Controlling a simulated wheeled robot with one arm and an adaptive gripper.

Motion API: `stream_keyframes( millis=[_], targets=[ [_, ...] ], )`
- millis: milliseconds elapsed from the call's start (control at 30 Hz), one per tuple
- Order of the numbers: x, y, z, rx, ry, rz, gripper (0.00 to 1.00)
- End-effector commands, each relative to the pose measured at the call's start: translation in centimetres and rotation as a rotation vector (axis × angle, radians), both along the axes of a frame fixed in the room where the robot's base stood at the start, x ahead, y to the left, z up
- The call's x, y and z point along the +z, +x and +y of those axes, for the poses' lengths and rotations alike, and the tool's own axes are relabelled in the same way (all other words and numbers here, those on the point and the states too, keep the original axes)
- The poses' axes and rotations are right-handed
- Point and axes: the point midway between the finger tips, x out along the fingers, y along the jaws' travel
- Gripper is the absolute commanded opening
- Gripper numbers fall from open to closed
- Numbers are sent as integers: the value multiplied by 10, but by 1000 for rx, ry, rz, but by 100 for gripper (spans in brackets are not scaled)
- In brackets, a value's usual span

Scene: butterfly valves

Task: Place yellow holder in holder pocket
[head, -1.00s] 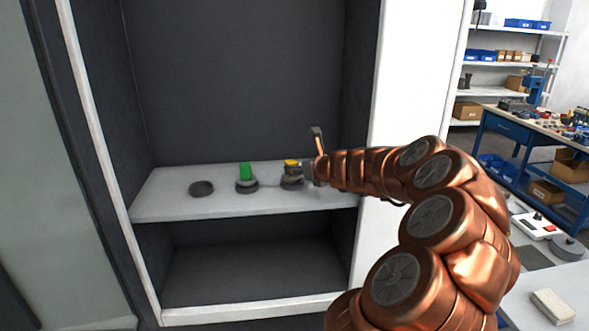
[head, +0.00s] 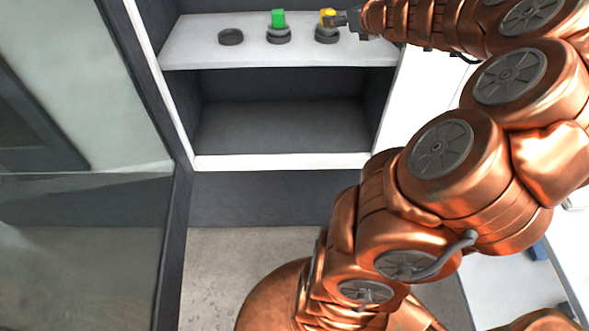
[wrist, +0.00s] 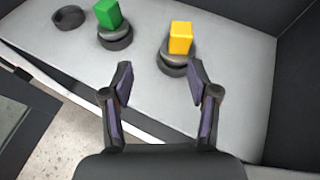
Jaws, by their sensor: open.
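The yellow holder (head: 327,17) stands upright in a dark round pocket (head: 327,36) at the right of the cabinet shelf. In the wrist view, the yellow holder (wrist: 180,38) shows as a yellow block on a grey round base, with the dark pocket (wrist: 173,66) around or under that base. My gripper (wrist: 162,82) is open and empty, its two fingers apart on the near side of the yellow holder and not touching it in that view. In the head view, my gripper (head: 343,19) is at the right of the holder and partly overlaps it.
A green holder (head: 278,19) stands in the middle dark pocket (head: 278,37). An empty dark pocket (head: 231,37) is at the left. Dark cabinet walls bound the white shelf (head: 188,45); its front edge is close to my gripper.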

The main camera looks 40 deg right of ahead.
Motion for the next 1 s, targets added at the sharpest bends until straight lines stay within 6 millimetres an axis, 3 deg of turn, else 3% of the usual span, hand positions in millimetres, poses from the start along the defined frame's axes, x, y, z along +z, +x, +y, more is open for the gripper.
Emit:
stream_keyframes(
  millis=[133,267,300,400,500,600,700,767,900,1000],
  targets=[
    [3,28,93,294,-201,70,60],
    [-10,31,201,657,-452,142,60],
    [-15,26,234,777,-534,160,60],
    [-34,1,307,1080,-738,198,60],
    [-57,-38,364,1380,-930,225,60],
    [-79,-86,401,1673,-1114,239,60],
    [-101,-139,421,1969,-1271,247,60],
    [-112,-170,425,2139,-1357,246,60],
    [-128,-234,415,2497,-1494,244,60],
    [-134,-265,402,2686,-1540,239,60]
  ],
)
